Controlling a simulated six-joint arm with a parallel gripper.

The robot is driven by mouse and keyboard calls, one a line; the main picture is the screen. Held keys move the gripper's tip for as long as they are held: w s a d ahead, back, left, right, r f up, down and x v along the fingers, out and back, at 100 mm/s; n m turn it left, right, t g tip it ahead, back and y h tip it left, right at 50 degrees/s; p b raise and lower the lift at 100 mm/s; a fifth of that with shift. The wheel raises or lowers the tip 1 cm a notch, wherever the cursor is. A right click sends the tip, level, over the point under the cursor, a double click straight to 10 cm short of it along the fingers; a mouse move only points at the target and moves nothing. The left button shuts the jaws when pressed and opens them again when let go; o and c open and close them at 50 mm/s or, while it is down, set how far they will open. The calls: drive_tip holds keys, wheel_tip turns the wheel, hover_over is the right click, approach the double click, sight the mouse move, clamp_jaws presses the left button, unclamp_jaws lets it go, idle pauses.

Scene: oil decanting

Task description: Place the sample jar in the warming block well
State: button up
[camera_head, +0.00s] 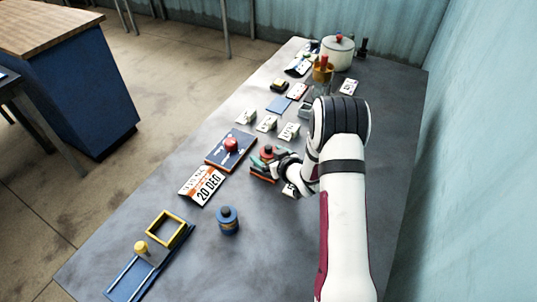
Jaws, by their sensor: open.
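My gripper (277,163) is open over the middle of the grey table. It is beside a small dark block with orange and green edges (262,172). A small red-topped item (267,151) shows at the block's top, close to the fingers; whether they touch it I cannot tell. A blue jar-like container with a dark cap (228,221) stands upright by itself in front, apart from my gripper. I cannot tell for sure which item is the sample jar. No warming block well can be clearly made out; my wrist and arm hide part of the table.
A blue board with a red knob (231,144) and a printed date card (204,185) lie left of my gripper. A blue rail with a yellow frame (167,228) is at front left. White tent cards (267,124) and a pot (338,52) stand farther back. The front right table is clear.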

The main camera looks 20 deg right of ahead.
drive_tip(key=shift+r, duration=0.15)
drive_tip(key=s+d+r+m+g+h, duration=0.1)
drive_tip(key=s+r+m+g+h, duration=0.15)
drive_tip(key=s+r, duration=0.5)
drive_tip(key=s+d+r+m+g+h, duration=0.1)
drive_tip(key=s+d+r+g+h, duration=0.2)
drive_tip(key=s, duration=0.7)
drive_tip(key=s+a+r+m+g+y, duration=0.2)
drive_tip(key=s+a, duration=0.5)
drive_tip(key=s, duration=0.4)
drive_tip(key=s+a+r+m+g+y, duration=0.2)
drive_tip(key=s+a, duration=0.6)
drive_tip(key=s, duration=0.4)
wheel_tip(320, 180, up, 3)
drive_tip(key=g+y, duration=0.1)
drive_tip(key=g, duration=0.1)
drive_tip(key=shift+r+g, duration=0.15)
drive_tip(key=shift+g, duration=0.2)
